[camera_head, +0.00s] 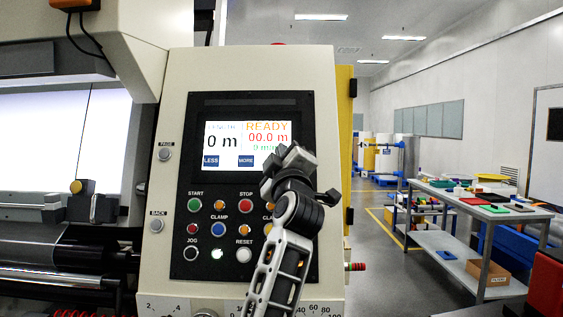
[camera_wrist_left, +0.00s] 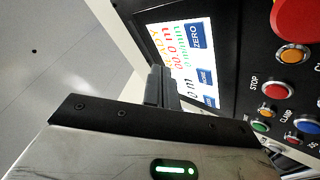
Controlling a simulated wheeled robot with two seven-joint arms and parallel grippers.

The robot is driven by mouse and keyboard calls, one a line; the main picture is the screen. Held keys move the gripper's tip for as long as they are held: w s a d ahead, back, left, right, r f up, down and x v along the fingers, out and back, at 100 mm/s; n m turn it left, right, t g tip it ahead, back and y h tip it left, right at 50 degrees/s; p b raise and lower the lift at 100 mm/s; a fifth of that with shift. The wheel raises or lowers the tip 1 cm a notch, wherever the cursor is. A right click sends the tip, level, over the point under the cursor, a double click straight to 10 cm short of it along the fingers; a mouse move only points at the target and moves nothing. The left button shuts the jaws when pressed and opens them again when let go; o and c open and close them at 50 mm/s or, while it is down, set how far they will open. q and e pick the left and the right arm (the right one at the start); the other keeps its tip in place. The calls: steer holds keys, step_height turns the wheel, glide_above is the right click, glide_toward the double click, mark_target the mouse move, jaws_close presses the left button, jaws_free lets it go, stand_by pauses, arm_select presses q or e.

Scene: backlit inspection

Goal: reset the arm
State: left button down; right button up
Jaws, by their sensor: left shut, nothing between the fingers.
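My left arm rises from the bottom middle of the head view, and its gripper (camera_head: 290,160) is in front of the control panel, over the lower right of the lit screen (camera_head: 225,145). The gripper is shut and empty. In the left wrist view the dark fingers (camera_wrist_left: 158,86) show beside the screen (camera_wrist_left: 185,55), which appears sideways. I cannot tell whether they touch the panel. The panel has START, STOP, CLAMP, JOG and RESET buttons; a white RESET button (camera_head: 244,255) is left of my arm. My arm hides some right-hand buttons. My right gripper is not in view.
A machine with a backlit white panel (camera_head: 60,140) and a dark roller (camera_head: 60,258) stands at the left. The floor (camera_head: 385,260) between machine and bench is clear.

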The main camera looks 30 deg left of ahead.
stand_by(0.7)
arm_select(q)
steer(key=s+d+f+m+h, duration=0.4)
steer(key=f+m+h, duration=0.15)
steer(key=f, duration=0.65)
steer(key=s+d+f+m+t+h, duration=0.1)
steer(key=s+d+f+m+h, duration=0.5)
steer(key=f, duration=0.7)
steer(key=s+d+f+m+h, duration=0.2)
steer(key=d+f+m+h, duration=0.15)
steer(key=f+m, duration=0.6)
steer(key=s+f+g, duration=0.9)
steer(key=s+f, duration=1.2)
steer(key=f, duration=0.4)
steer(key=shift+s+d+g+h, duration=0.25)
steer(key=shift+d+g+h, duration=0.05)
steer(key=shift+d, duration=0.15)
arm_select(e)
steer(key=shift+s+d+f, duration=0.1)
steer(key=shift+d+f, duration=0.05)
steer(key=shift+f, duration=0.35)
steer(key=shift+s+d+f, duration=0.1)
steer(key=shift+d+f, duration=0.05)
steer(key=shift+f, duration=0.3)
